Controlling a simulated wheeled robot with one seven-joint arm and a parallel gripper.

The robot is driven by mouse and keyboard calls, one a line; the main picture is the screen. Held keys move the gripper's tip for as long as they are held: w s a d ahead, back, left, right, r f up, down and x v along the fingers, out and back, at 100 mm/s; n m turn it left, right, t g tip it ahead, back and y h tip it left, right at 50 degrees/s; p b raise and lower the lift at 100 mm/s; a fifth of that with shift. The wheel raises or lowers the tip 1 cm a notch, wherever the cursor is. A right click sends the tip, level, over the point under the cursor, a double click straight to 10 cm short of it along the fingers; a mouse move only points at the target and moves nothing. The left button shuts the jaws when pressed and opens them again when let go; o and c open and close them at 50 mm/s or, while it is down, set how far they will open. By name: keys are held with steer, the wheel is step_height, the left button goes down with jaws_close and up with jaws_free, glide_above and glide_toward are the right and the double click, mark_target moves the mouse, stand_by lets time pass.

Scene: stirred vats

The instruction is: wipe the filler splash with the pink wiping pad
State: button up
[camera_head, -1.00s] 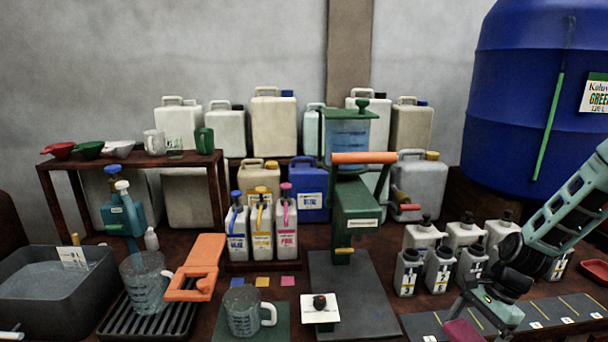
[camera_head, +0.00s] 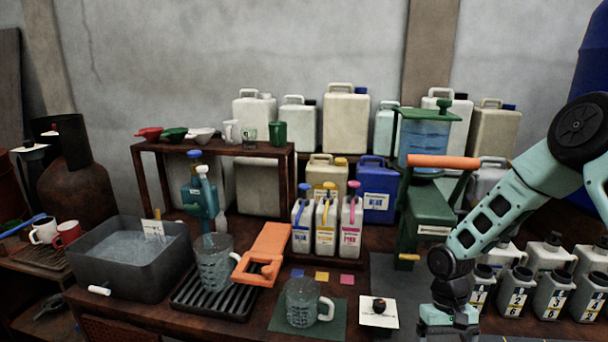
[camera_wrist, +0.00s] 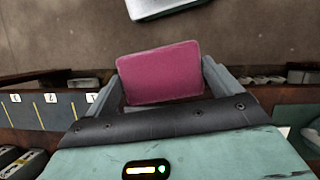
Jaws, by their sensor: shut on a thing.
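The pink wiping pad (camera_wrist: 160,73) is held between the two fingers of my gripper (camera_wrist: 162,85) in the wrist view. My gripper is shut on it. In the head view my gripper (camera_head: 448,325) is at the lower right, cut off by the bottom edge, and the pad does not show there. The green filler (camera_head: 430,215) with an orange handle and a blue tank stands left of my arm. I cannot make out a splash in either view.
A glass jug (camera_head: 302,302) stands on a green mat, beside a white card (camera_head: 379,313) with a dark knob. Numbered grey bottles (camera_head: 515,290) stand to the right. A grey basin (camera_head: 128,265), a drip rack (camera_head: 205,307) and an orange stand (camera_head: 265,252) are to the left.

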steer(key=shift+w+a+n, duration=0.1)
steer(key=shift+a+n, duration=0.3)
